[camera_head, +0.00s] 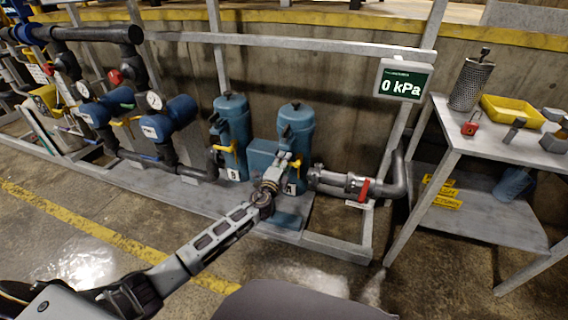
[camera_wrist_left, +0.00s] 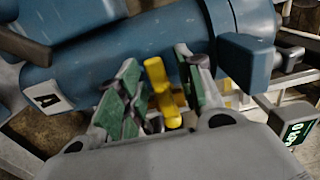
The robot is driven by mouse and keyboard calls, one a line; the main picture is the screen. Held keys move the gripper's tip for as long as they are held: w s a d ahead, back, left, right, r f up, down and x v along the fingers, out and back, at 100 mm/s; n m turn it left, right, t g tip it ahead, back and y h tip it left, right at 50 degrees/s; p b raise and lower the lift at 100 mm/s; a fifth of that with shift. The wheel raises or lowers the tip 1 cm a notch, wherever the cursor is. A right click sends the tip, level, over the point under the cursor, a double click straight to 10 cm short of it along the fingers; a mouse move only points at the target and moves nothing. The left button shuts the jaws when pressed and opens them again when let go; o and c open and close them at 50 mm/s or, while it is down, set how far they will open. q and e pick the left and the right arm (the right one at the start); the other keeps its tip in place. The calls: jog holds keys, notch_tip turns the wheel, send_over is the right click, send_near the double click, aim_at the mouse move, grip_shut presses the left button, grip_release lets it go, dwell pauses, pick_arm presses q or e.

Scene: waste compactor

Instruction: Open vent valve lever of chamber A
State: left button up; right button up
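Chamber A is the right-hand blue cylinder (camera_head: 296,122). Its white "A" label shows in the left wrist view (camera_wrist_left: 47,100), where the blue body fills the upper part. A yellow vent valve lever (camera_wrist_left: 162,88) stands out from the body. My left gripper (camera_head: 288,162) is at the front of chamber A. In the left wrist view its two green-padded fingers (camera_wrist_left: 163,82) are apart, on either side of the yellow lever, with gaps visible. In the head view the gripper hides most of this lever. My right gripper is not in view.
Chamber B (camera_head: 232,128) with its own yellow lever stands just left. A display (camera_head: 403,81) reads 0 kPa. A side table (camera_head: 490,140) holds a yellow tray and a red padlock. Floor in front is clear.

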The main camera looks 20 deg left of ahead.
pick_arm(q)
jog(key=shift+w, duration=0.1)
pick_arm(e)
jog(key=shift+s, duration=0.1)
pick_arm(q)
jog(key=c, duration=0.7)
grip_shut()
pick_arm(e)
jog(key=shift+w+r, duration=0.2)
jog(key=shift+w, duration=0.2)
